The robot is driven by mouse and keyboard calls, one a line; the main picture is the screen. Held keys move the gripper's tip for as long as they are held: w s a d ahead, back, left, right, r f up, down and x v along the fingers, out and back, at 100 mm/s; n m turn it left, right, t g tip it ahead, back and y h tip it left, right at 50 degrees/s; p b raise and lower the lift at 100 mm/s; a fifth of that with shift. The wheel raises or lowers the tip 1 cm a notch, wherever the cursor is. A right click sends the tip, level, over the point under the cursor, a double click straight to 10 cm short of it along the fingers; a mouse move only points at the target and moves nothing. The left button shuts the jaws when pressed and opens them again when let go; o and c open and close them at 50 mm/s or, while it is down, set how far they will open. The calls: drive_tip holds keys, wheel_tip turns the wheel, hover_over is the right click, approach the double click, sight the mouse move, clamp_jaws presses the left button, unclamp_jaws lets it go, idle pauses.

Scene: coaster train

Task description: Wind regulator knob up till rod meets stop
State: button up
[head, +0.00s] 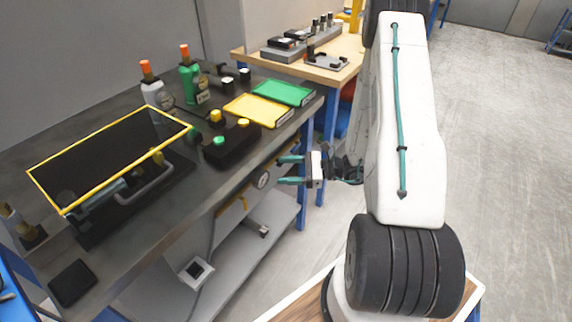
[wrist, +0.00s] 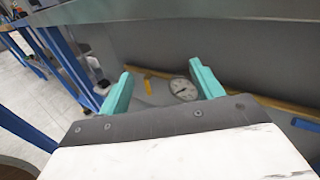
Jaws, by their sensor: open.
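My gripper (head: 287,170) is open and empty, its two teal fingers pointing left toward the bench's underside in the head view. In the wrist view my gripper (wrist: 160,74) faces a grey panel under the bench. A round white-faced gauge (head: 263,180) is mounted there; it also shows between the fingers in the wrist view (wrist: 184,88). A yellow part (wrist: 148,85) is left of the gauge, apart from the fingers. A small grey cylindrical fitting (head: 257,228) sits lower, near the shelf. I cannot tell which part is the regulator knob. I cannot make out the rod or stop.
The dark bench (head: 110,115) holds a yellow-framed guard (head: 183,127), bottles, a black button box (head: 232,146), and yellow (head: 258,109) and green (head: 284,92) trays. A lower shelf (head: 235,255) runs beneath it. Blue legs (head: 302,207) stand nearby.

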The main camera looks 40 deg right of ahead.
drive_tip(key=w+d+f+m+t+h, duration=0.3)
drive_tip(key=d+f+m+t+h, duration=0.35)
drive_tip(key=d+f, duration=0.25)
drive_tip(key=w+a+h, duration=0.1)
drive_tip(key=w+a, duration=0.1)
drive_tip(key=w, duration=0.5)
drive_tip(key=shift+a+m, duration=0.15)
drive_tip(key=shift+m, duration=0.3)
drive_tip(key=shift+r, duration=0.1)
drive_tip(key=c, duration=1)
